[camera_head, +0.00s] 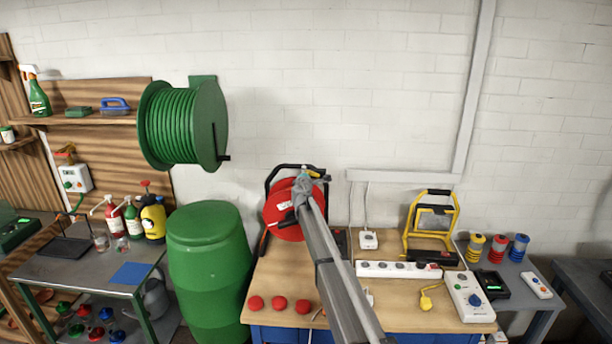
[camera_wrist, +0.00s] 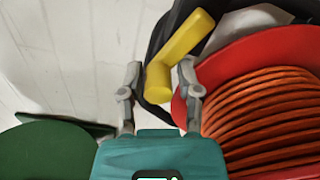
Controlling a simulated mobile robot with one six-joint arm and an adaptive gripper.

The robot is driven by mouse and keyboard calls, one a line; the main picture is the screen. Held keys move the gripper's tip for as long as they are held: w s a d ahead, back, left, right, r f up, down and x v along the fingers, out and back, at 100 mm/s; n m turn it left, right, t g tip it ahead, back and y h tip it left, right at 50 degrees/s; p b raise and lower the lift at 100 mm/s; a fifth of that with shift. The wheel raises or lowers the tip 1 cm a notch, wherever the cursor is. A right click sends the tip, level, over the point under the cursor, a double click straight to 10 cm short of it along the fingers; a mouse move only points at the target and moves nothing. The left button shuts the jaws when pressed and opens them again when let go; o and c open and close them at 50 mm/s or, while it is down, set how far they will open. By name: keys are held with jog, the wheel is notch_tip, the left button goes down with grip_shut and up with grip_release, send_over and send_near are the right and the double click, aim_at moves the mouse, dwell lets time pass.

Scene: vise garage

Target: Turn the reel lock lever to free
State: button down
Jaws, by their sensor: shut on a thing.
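The cable reel (camera_head: 280,212) has red flanges and a black frame and stands on the wooden bench. In the wrist view its orange cable (camera_wrist: 262,120) and red flange (camera_wrist: 275,45) fill the right side. A bent yellow lock lever (camera_wrist: 186,36) sits by the black frame, its lower part between my fingers. My gripper (camera_wrist: 160,76) is shut on this lever, one grey finger on each side. In the head view my gripper (camera_head: 303,184) is at the top right of the reel, and my arm covers part of it.
A green hose reel (camera_head: 178,125) hangs on the wall and a green barrel (camera_head: 208,270) stands left of the bench (camera_head: 400,318). A power strip (camera_head: 398,269), a yellow work lamp (camera_head: 430,222) and several red knobs (camera_head: 279,303) are on the bench near my arm.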

jog(key=shift+w, duration=0.1)
jog(key=shift+c, duration=2.4)
grip_release()
jog(key=shift+d, duration=0.1)
jog(key=s, duration=1.2)
jog(key=shift+s, duration=0.1)
